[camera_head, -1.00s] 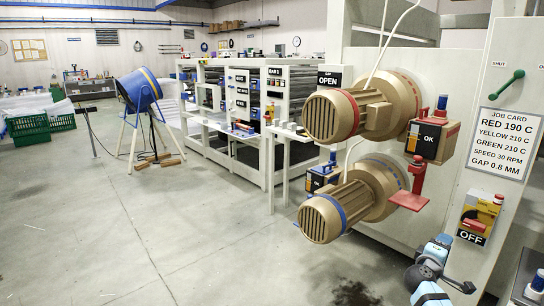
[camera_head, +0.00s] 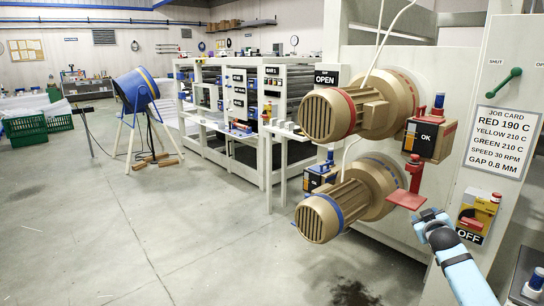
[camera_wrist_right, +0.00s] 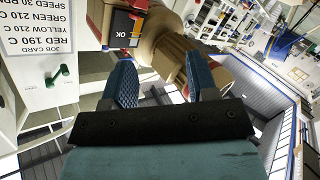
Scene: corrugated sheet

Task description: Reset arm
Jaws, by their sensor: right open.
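My right gripper (camera_head: 431,214) is at the lower right of the head view, just left of the grey and yellow OFF switch box (camera_head: 477,213) and below the red bracket (camera_head: 406,199). I cannot tell from this view whether it touches the panel. My light blue forearm reaches up to it from the bottom edge. In the right wrist view the gripper (camera_wrist_right: 161,82) has its two blue fingers wide apart, with nothing between them. That view is upside down and shows the job card (camera_wrist_right: 42,22) and the OK box (camera_wrist_right: 121,28). My left gripper is not in view.
Two tan motors (camera_head: 345,112) (camera_head: 345,198) jut from the machine left of my right gripper. A green handle (camera_head: 503,86) is above on the panel. A blue drum on a stand (camera_head: 137,90) and green crates (camera_head: 26,127) stand farther back. The floor at left is mostly clear.

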